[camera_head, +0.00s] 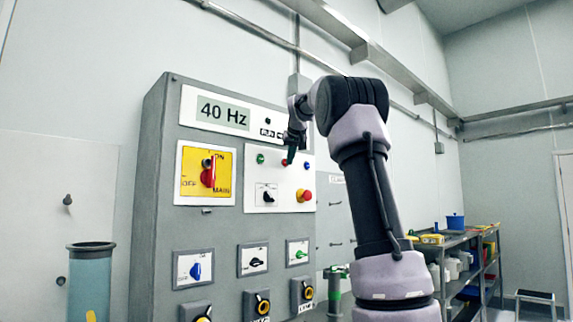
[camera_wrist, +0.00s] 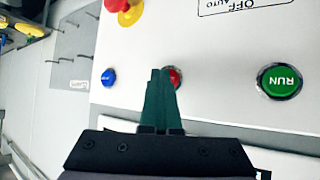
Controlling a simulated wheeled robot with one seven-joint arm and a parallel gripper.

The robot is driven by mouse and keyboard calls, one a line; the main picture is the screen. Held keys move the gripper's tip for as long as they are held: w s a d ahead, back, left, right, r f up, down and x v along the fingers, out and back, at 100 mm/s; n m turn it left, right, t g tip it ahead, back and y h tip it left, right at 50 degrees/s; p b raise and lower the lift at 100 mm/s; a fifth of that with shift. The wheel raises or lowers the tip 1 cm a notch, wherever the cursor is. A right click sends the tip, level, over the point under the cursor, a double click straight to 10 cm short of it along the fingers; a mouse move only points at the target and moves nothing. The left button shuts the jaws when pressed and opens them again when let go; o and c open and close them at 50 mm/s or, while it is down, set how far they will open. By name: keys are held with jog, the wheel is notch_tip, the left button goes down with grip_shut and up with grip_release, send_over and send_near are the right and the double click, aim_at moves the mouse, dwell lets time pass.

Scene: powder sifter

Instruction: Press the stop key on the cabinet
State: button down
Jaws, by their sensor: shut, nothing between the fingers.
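The grey cabinet (camera_head: 222,225) stands in the middle of the head view, with a white key panel (camera_head: 278,195) on its front. A red round key (camera_wrist: 176,77), likely the stop key, sits between the green RUN key (camera_wrist: 280,80) and a blue key (camera_wrist: 109,77). My gripper (camera_wrist: 161,72) is shut and empty, its dark green fingertips in front of the red key and hiding its left part. I cannot tell whether they touch it. In the head view my gripper (camera_head: 290,157) is at the row of keys, over the red key, of which only a sliver shows.
A red mushroom button on yellow (camera_head: 305,195) and a black selector (camera_head: 266,194) sit below the keys. A display (camera_head: 222,112) reads 40 Hz. A red main switch (camera_head: 208,174) is at left. A shelf rack (camera_head: 455,240) stands at right.

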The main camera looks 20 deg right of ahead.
jog(key=shift+s+d, duration=0.25)
jog(key=shift+s, duration=0.5)
jog(key=shift+s, duration=0.1)
jog(key=shift+s+d, duration=0.3)
jog(key=shift+s, duration=0.45)
jog(key=shift+s+d, duration=0.25)
jog(key=shift+s, duration=0.5)
jog(key=shift+s+d, duration=0.3)
jog(key=shift+s, duration=0.45)
jog(key=s+a+f+g+y, duration=0.1)
jog(key=s+a+f, duration=0.5)
jog(key=s+f, duration=0.3)
jog(key=s+a+f+m+g+y, duration=0.1)
jog(key=s+a+f, duration=0.5)
jog(key=s+f, duration=0.4)
jog(key=s+a+f+m+g+y, duration=0.1)
jog(key=s+a+f, duration=0.5)
jog(key=s, duration=0.9)
notch_tip(320, 180, down, 4)
jog(key=shift+s+a+r+y, duration=0.3)
jog(key=shift+s+y, duration=0.1)
jog(key=shift+y, duration=0.1)
